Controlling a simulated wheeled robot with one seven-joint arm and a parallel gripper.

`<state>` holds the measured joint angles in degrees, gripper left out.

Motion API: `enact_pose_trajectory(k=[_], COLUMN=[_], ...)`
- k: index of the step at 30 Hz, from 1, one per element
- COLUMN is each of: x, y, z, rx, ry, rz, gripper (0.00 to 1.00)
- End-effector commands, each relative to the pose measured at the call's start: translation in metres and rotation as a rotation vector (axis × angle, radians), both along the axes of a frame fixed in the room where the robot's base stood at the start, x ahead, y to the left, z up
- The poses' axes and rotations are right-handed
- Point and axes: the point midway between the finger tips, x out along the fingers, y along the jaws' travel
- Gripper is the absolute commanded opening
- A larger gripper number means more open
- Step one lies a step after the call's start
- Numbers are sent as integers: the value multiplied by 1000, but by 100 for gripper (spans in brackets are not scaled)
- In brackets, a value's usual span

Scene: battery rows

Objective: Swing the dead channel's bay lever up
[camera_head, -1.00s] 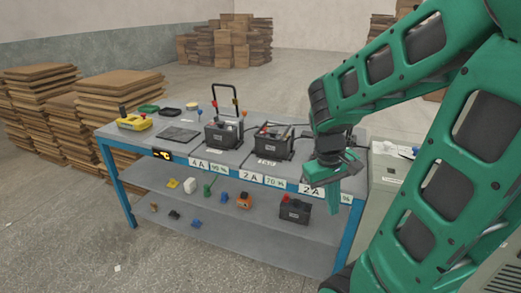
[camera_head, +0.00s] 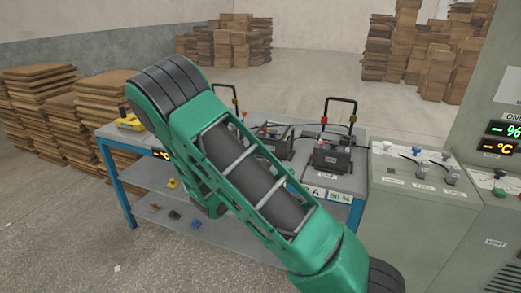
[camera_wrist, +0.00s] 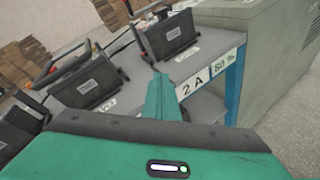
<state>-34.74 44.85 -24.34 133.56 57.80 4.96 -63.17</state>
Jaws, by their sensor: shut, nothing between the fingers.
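Dark batteries stand in bays along the bench. The right battery (camera_head: 331,158) has its black bay lever (camera_head: 340,113) standing up. The middle battery (camera_head: 275,147) is partly behind my arm, and its lever appears low. The left bay is mostly hidden, with part of its raised lever (camera_head: 226,92) showing. In the wrist view, my gripper (camera_wrist: 162,95) is shut and empty, in front of the right battery (camera_wrist: 172,32) and right of the middle battery (camera_wrist: 97,85). My arm hides the gripper in the head view. I cannot tell which channel is dead.
The bench front carries labels, including "2 A" and "80 %" (camera_head: 340,197). A grey cabinet (camera_head: 415,215) with knobs stands right of the bench, beside a panel with green and yellow displays (camera_head: 500,130). Small items lie on the lower shelf. Cardboard stacks (camera_head: 40,105) stand left.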

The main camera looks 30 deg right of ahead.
Motion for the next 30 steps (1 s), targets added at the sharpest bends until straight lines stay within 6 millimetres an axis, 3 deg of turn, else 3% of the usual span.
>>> enact_pose_trajectory(k=[6,13,18,30], x=[57,86,91,94], y=[52,93,100,95], z=[-6,-10,-11,-11], rx=[-292,-476,-508,-506], ry=[195,305,323,322], rz=[285,443,468,466], gripper=[0,0,0,0])
